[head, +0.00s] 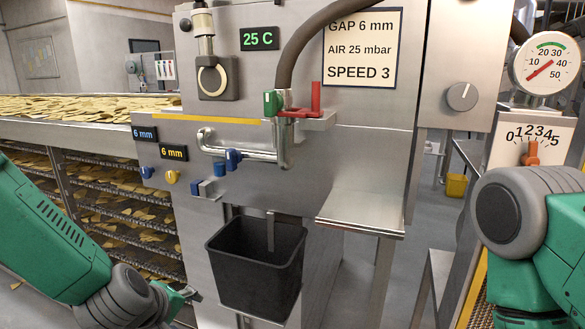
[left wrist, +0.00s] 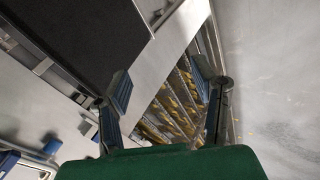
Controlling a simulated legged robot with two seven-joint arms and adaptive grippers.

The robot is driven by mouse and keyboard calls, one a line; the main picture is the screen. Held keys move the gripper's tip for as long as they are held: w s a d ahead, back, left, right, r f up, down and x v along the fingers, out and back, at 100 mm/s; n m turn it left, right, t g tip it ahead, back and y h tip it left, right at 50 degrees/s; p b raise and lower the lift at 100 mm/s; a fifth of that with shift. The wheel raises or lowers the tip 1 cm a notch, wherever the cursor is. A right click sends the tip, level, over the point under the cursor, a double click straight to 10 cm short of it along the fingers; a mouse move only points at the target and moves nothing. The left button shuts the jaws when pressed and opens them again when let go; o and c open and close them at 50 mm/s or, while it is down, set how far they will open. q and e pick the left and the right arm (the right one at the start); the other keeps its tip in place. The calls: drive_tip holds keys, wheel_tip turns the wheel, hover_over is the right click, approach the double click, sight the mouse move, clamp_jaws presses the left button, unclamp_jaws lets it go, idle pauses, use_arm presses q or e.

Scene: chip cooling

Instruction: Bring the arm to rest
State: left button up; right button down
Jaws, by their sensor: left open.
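My left arm comes in from the lower left of the head view, with my left gripper (head: 187,292) low, left of the black bin (head: 255,265). In the left wrist view my left gripper (left wrist: 163,88) is open, its two fingers apart with nothing between them. Beyond the fingers that view shows rack shelves with chips (left wrist: 172,105). My right arm shows as a green and grey link at the right edge of the head view. Its gripper is out of view.
A steel machine (head: 290,180) stands ahead with valve handles, knobs and a small shelf (head: 362,212). Chips lie on a conveyor (head: 90,105) at left, above racks (head: 125,205). A gauge (head: 546,65) and a dial with an orange pointer (head: 530,152) stand at right.

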use_arm(q)
drive_tip(key=s+a+f+m+g+b, duration=0.1)
drive_tip(key=s+a+f+m+g, duration=0.1)
drive_tip(key=s+f+m, duration=0.2)
drive_tip(key=s+a+f+m+g+y+b, duration=0.1)
drive_tip(key=s+f+m, duration=0.3)
drive_tip(key=s+f, duration=0.7)
drive_tip(key=s+a+f+m+g+b, duration=0.1)
drive_tip(key=s+a+f+m+g, duration=0.2)
drive_tip(key=s+f, duration=0.4)
drive_tip(key=s+a+m, duration=0.1)
drive_tip(key=s, duration=0.7)
drive_tip(key=shift+s+f+g, duration=0.15)
drive_tip(key=shift+s+g, duration=0.1)
drive_tip(key=shift+g, duration=0.15)
drive_tip(key=shift+w+a, duration=0.1)
drive_tip(key=shift+w, duration=0.05)
